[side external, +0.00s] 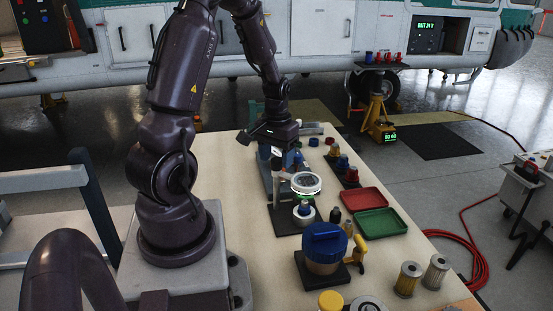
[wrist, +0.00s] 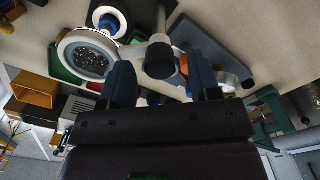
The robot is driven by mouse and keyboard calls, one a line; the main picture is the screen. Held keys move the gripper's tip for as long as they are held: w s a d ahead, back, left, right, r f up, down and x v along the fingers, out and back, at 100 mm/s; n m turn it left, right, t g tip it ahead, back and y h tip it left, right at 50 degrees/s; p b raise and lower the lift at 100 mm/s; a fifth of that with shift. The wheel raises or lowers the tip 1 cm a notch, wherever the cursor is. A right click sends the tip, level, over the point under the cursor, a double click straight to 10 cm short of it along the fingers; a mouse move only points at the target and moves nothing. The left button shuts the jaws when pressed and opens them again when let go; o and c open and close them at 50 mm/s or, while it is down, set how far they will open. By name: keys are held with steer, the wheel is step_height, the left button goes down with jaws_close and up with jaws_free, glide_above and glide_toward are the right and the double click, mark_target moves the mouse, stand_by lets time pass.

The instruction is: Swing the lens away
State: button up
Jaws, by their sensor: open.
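The lens (side external: 306,183) is a round magnifier with a white ring, on a stand with a pale post on a dark base plate (side external: 284,222). It sits above a white-and-blue round part (side external: 304,212). In the wrist view the lens (wrist: 88,58) is left of my fingers, and the white-and-blue part (wrist: 108,20) shows beyond it. My gripper (side external: 277,151) is just behind and above the lens.
A red tray (side external: 361,201) and a green tray (side external: 379,223) lie right of the lens. A blue-lidded pot (side external: 324,247) stands in front, with a yellow-handled tool (side external: 357,256) and metal filters (side external: 408,279).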

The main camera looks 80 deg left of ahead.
steer(key=shift+f, duration=0.5)
jaws_close()
